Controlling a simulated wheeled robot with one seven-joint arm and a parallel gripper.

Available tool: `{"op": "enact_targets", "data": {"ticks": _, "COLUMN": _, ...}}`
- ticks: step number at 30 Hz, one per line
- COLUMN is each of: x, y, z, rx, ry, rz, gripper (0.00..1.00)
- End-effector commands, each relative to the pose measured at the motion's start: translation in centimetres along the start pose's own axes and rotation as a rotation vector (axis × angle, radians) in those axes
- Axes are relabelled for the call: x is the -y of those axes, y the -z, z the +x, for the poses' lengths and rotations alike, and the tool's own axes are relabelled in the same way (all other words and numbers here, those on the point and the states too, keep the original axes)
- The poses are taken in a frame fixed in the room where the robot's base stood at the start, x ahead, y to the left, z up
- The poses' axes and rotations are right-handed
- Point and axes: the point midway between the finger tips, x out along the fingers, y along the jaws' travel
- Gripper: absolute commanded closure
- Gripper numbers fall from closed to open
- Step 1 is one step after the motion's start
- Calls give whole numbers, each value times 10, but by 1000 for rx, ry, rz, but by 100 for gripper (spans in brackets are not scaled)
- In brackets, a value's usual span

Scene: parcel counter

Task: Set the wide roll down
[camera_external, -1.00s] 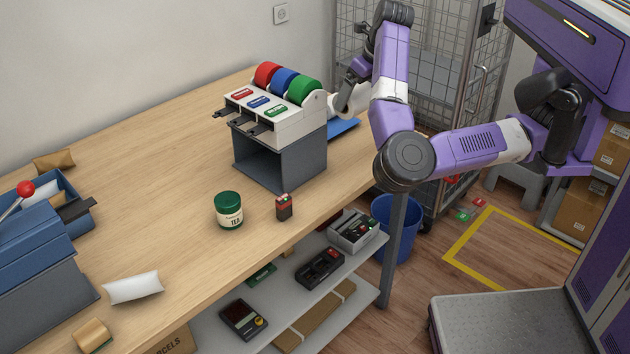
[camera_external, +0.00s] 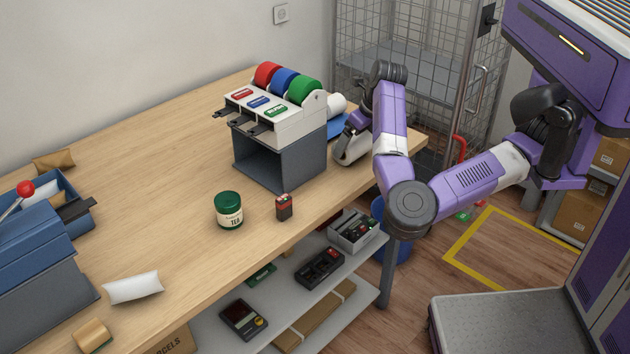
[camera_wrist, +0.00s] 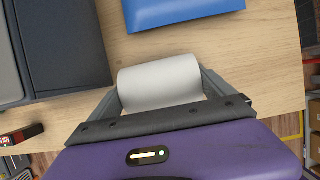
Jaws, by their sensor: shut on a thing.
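The white wide roll (camera_wrist: 160,82) lies crosswise between the two fingers of my gripper (camera_wrist: 161,92) in the wrist view. The fingers press on its ends. In the external view my gripper (camera_external: 348,150) points down, low over the table's right part, just right of the dispenser's grey base. The roll is mostly hidden there by the fingers. I cannot tell whether it touches the wooden table (camera_wrist: 255,70).
The tape dispenser (camera_external: 280,150) with red, blue and green rolls stands close left. A flat blue item (camera_wrist: 185,10) lies behind, with a white rounded thing (camera_external: 337,103) near it. A red-black box (camera_external: 284,207) and tea tin (camera_external: 229,210) stand nearer. The table edge is close.

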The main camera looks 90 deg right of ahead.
Motion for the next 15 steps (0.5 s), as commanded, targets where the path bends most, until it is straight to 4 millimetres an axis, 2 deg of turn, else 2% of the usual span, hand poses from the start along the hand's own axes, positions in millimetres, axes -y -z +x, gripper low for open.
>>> {"op": "enact_targets", "data": {"ticks": 9, "x": 0, "y": 1, "z": 2, "rx": 2, "ry": 0, "rz": 0, "gripper": 64}}
{"op": "enact_targets", "data": {"ticks": 10, "x": 0, "y": 1, "z": 2, "rx": 1, "ry": 0, "rz": 1, "gripper": 6}}
{"op": "enact_targets", "data": {"ticks": 11, "x": 0, "y": 1, "z": 2, "rx": 1, "ry": 0, "rz": 1, "gripper": 0}}
{"op": "enact_targets", "data": {"ticks": 15, "x": 0, "y": 1, "z": 2, "rx": 1, "ry": 0, "rz": 1, "gripper": 0}}
